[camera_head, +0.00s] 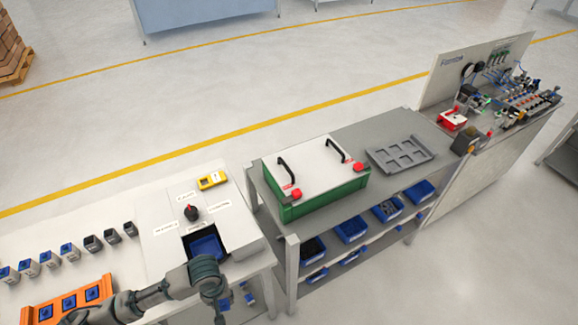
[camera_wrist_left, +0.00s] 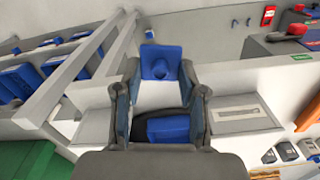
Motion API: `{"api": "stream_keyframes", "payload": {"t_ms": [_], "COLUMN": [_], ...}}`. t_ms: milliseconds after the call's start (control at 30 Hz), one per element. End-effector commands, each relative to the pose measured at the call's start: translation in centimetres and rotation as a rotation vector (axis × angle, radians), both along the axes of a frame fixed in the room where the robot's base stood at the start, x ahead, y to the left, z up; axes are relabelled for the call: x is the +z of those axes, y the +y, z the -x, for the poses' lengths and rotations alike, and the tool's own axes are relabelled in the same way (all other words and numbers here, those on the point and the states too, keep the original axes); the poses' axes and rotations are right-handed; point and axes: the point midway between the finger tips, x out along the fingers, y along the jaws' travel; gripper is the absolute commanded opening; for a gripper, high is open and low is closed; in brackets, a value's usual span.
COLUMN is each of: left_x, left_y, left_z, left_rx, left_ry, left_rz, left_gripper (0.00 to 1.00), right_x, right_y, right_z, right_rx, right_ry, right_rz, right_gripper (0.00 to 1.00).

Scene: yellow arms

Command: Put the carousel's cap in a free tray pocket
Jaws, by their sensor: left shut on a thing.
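In the left wrist view my left gripper (camera_wrist_left: 160,75) is shut on a blue square cap (camera_wrist_left: 162,66) with a round knob, held between the fingertips. A second blue piece (camera_wrist_left: 168,131) shows in a dark recess beyond the fingers. In the head view my left arm reaches in from the lower left, and its end is in front of the white console (camera_head: 240,225), near the blue part (camera_head: 207,246) in the console's opening. The held cap cannot be made out there. A grey tray (camera_head: 372,160) has several empty-looking pockets. My right gripper is not in view.
An orange holder (camera_head: 57,298) with blue pieces is at the lower left, partly behind my arm. Several small blocks (camera_head: 70,252) stand in a row behind it. A green box (camera_head: 320,205) with a white lid stands between the console and the grey tray. Blue bins (camera_head: 350,229) fill the shelves below.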

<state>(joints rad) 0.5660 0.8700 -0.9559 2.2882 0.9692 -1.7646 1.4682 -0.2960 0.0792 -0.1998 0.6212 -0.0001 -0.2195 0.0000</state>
Motion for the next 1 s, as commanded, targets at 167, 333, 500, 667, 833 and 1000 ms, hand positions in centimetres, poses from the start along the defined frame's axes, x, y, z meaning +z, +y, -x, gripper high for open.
{"api": "stream_keyframes", "payload": {"t_ms": [167,333,500,667,833,1000], "left_x": [1.6,4.6,7.4,8.3,8.3,8.0], "left_y": [0.0,-0.1,-0.3,-0.3,-0.3,-0.5], "left_z": [-5.6,-11.4,-14.8,-15.6,-15.6,-15.5], "left_rx": [-0.088,-0.197,-0.282,-0.309,-0.310,-0.331], "left_ry": [-0.008,-0.008,-0.005,0.000,0.000,0.001], "left_rz": [0.001,0.003,0.002,0.001,0.001,0.001], "left_gripper": [0.23,0.23,0.23,0.23,0.23,0.23], "right_x": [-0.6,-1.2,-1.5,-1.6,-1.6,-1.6], "right_y": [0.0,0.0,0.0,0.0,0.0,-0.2], "right_z": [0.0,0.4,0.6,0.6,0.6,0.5], "right_rx": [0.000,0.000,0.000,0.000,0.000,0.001], "right_ry": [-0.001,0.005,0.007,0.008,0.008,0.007], "right_rz": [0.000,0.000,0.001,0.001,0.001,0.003], "right_gripper": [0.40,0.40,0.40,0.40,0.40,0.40]}}
